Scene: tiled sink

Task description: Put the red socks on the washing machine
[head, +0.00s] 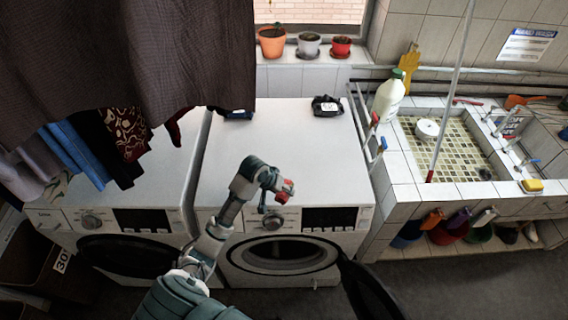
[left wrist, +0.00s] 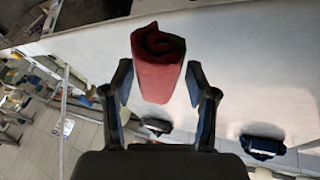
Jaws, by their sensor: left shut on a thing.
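The red socks (left wrist: 158,62), a rolled bundle, sit between the two fingers of my left gripper (left wrist: 160,84) in the left wrist view. In the head view my left gripper (head: 272,183) is shut on them, and only a small red part of the socks (head: 284,193) shows. It is over the front part of the right-hand washing machine (head: 310,160), near its control panel. The height of the socks above the white top is hard to tell. A second washing machine (head: 165,190) stands to the left.
A black folded item (head: 326,106) and a dark blue one (head: 238,114) lie at the back of the right machine's top. Dark clothes (head: 180,50) hang at upper left. A tiled sink (head: 410,185) stands right. The middle top is clear.

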